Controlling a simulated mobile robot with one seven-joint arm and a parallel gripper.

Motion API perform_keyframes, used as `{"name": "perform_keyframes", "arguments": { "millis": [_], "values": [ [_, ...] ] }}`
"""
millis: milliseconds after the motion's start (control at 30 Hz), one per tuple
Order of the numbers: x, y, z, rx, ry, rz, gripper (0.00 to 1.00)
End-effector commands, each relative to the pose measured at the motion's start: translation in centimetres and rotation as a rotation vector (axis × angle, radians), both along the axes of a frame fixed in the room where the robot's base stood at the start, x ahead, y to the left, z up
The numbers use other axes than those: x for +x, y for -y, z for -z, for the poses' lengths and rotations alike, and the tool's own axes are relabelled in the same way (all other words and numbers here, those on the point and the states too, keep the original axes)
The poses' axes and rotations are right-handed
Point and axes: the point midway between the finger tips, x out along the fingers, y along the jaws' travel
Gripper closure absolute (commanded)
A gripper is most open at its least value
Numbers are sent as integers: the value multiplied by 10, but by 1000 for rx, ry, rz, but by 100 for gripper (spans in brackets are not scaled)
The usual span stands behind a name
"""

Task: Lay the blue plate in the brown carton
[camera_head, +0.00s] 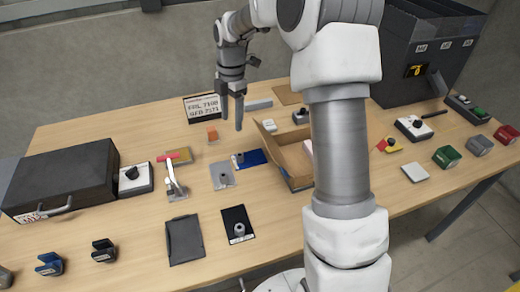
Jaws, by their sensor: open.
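The blue plate (254,157) lies flat on the table, left of the carton and close beside it. A small grey-white piece sits at its left end. The brown carton (297,184) stands open at the top near the middle of the table. My arm hides its right side, and a pale item shows partly inside it. My gripper (231,125) points down with its two fingers apart and nothing between them. It appears above the table, behind the blue plate in the picture.
A grey plate (222,180) lies left of the blue plate, and black plates (184,240) lie in front. A dark case (62,182) stands at the left. A tall dark bin (420,60) stands at the back right. Bare table lies at the front centre.

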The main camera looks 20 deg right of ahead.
Motion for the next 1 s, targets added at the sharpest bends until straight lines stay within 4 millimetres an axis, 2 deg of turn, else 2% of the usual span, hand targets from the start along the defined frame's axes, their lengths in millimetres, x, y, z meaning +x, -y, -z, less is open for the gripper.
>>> {"name": "perform_keyframes", "arguments": {
  "millis": [100, 233, 700, 800, 1000],
  "values": [
    [9, 1, -9, -56, 27, -123, 35],
    [12, 2, -2, -75, 31, -162, 35],
    [11, 3, 94, -73, 30, -157, 35],
    [11, 3, 105, -73, 31, -156, 35],
    [11, 4, 115, -74, 32, -155, 35]
  ]
}}
